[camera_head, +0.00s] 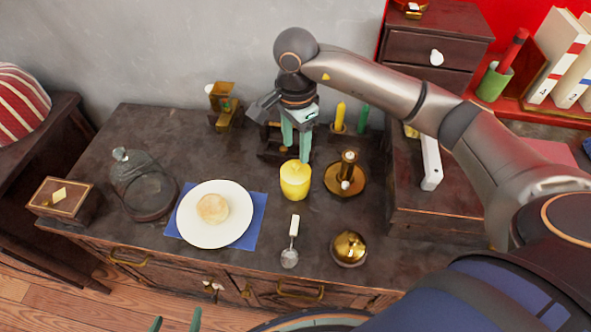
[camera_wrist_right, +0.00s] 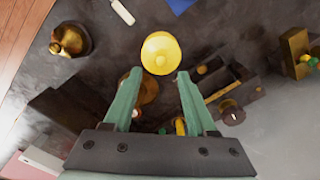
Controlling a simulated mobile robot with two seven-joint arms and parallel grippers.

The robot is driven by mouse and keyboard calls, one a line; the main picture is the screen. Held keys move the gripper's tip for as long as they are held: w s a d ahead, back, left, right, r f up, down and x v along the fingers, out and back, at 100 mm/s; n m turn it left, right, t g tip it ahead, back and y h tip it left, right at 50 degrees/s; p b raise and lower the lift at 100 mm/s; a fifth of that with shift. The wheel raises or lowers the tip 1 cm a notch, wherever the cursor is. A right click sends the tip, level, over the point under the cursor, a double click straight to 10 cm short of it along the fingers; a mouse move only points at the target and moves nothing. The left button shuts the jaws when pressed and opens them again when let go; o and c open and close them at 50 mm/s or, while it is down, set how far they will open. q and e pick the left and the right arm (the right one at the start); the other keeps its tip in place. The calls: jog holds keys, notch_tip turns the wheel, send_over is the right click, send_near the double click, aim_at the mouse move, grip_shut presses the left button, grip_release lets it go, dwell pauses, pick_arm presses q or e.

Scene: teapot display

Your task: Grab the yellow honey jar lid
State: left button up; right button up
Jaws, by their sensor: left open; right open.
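The yellow honey jar (camera_head: 296,184) stands upright on the dark cabinet top, with its yellow lid (camera_head: 296,169) on it. The lid is seen from above in the right wrist view (camera_wrist_right: 160,50), just beyond the fingertips. My right gripper (camera_head: 296,151) is open and empty, pointing down above and just behind the jar. Its fingers also frame the lower side of the jar in the right wrist view (camera_wrist_right: 158,76); no contact is visible. My left gripper (camera_head: 175,324) shows only its green fingertips at the bottom edge, open and empty, far from the jar.
A brass candle holder (camera_head: 358,186) stands close right of the jar. A dark rack (camera_head: 270,154) is behind it. A white plate (camera_head: 188,222), a scoop (camera_head: 292,240) and a brass pot (camera_head: 349,248) lie nearer the front. A glass dome (camera_head: 140,188) stands left.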

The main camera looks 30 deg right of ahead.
aim_at(295, 165)
notch_tip(295, 165, down, 6)
jog(key=shift+w+r, duration=0.1)
dwell(0.4)
grip_shut()
dwell(0.4)
